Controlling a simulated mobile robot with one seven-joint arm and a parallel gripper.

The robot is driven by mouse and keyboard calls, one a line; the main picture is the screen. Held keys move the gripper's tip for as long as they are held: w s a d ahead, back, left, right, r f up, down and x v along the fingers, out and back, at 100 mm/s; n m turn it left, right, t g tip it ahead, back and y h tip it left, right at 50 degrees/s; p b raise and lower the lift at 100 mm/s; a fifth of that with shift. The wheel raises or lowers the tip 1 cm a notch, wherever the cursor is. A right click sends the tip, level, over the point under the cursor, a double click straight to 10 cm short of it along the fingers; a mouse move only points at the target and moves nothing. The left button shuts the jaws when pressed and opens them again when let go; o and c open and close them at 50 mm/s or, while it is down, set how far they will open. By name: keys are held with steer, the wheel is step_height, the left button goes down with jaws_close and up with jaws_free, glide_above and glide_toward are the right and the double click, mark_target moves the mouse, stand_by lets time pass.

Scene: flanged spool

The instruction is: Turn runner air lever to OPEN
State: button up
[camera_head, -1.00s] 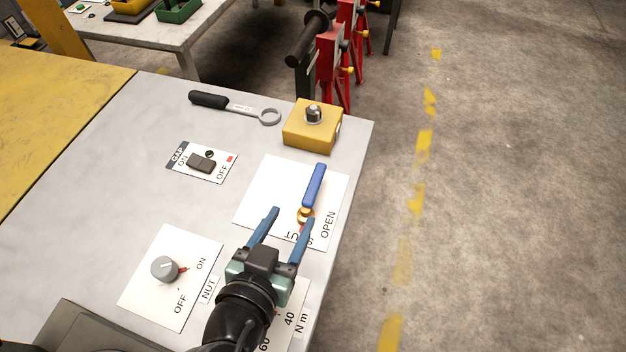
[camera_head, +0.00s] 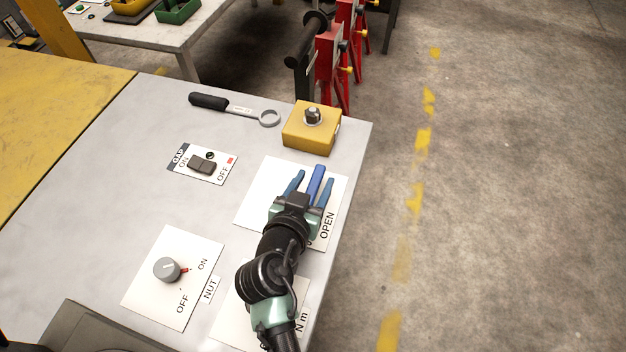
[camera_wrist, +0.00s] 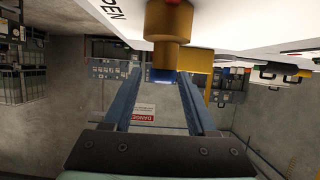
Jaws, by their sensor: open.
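The OPEN label shows at the plate's right side; the other label is hidden by my arm.
A yellow block (camera_head: 308,138) with a metal nut stands just beyond the plate. A ring wrench (camera_head: 240,108) lies beside it. A GAP switch (camera_head: 202,165) and a NUT knob (camera_head: 167,269) are to the left. The table's right edge is close.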

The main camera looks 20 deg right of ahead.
jaws_close()
stand_by(0.3)
stand_by(1.1)
